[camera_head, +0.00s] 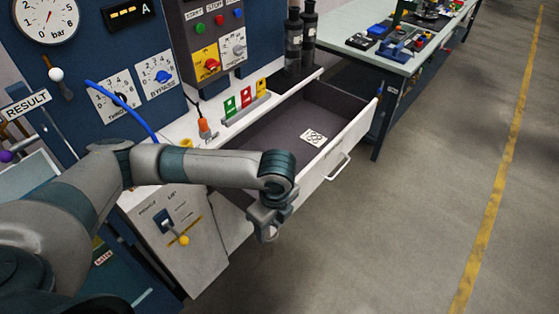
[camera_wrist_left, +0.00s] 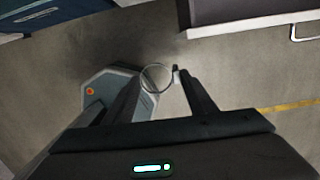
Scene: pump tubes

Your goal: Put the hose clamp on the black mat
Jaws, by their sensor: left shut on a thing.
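The hose clamp (camera_wrist_left: 157,64) is a thin metal ring. In the left wrist view it sits between the two fingertips of my left gripper (camera_wrist_left: 157,80), which is shut on it. In the head view my left gripper (camera_head: 268,230) hangs over the floor, just in front of the open drawer; the clamp is hard to make out there. I cannot make out a black mat in either view. My right gripper is in neither view.
A white drawer (camera_head: 341,143) with a dark interior stands open, holding a white card (camera_head: 313,138). The bench panel has a pressure gauge (camera_head: 46,13) and knobs. A grey table (camera_head: 345,20) with parts stands behind. The floor at right is clear.

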